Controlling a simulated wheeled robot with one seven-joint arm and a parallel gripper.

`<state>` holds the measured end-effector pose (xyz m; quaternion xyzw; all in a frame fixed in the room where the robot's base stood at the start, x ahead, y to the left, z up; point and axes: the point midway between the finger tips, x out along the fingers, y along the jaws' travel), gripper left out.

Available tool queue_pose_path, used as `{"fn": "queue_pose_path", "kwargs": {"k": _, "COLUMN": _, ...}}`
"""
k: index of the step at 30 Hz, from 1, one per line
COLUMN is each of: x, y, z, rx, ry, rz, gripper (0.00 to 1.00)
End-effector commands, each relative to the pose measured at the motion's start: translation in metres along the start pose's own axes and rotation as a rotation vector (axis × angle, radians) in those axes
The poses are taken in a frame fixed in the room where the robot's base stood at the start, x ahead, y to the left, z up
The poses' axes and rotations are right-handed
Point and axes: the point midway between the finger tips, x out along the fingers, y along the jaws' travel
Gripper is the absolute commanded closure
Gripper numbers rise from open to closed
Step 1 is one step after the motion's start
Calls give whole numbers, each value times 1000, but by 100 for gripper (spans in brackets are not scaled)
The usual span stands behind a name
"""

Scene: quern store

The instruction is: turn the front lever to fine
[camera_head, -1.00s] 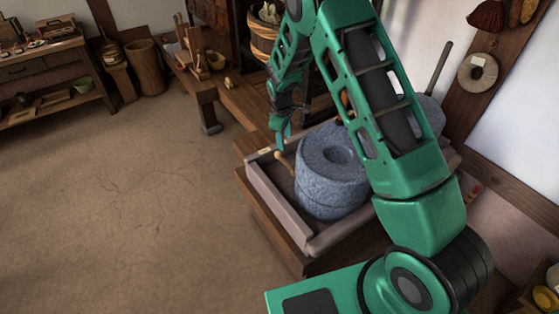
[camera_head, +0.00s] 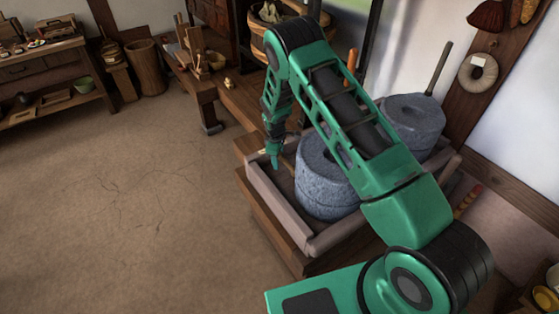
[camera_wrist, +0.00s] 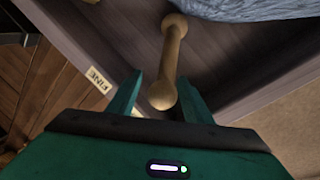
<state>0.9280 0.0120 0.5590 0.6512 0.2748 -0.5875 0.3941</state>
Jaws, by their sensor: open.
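The front lever (camera_wrist: 171,60) is a pale wooden bar with a rounded knob at each end. In the wrist view it runs from beside the blue-grey stone to between my fingers, its near knob lying between them. My gripper (camera_wrist: 159,80) is open around it; I cannot tell whether either finger touches. A small "FINE" label (camera_wrist: 97,79) is on the tray wall, left of the lever.
A wooden tray (camera_head: 290,222) surrounds the querns, its wall close to my gripper. A second quern (camera_head: 412,125) with an upright handle stands behind. My arm passes over the front quern. Open floor (camera_head: 130,220) lies to the left.

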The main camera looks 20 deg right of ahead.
Motion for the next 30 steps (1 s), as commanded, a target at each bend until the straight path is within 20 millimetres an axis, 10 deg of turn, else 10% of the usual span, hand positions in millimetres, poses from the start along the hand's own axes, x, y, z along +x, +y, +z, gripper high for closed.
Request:
{"fn": "queue_pose_path", "kwargs": {"k": 12, "x": 8, "y": 0, "z": 0, "rx": 1, "ry": 0, "rz": 0, "gripper": 54}}
{"fn": "queue_pose_path", "kwargs": {"k": 18, "x": 8, "y": 0, "z": 0, "rx": 1, "ry": 0, "rz": 1, "gripper": 100}}
{"fn": "queue_pose_path", "kwargs": {"k": 30, "x": 9, "y": 8, "z": 4, "rx": 63, "ry": -15, "rz": 4, "gripper": 100}}
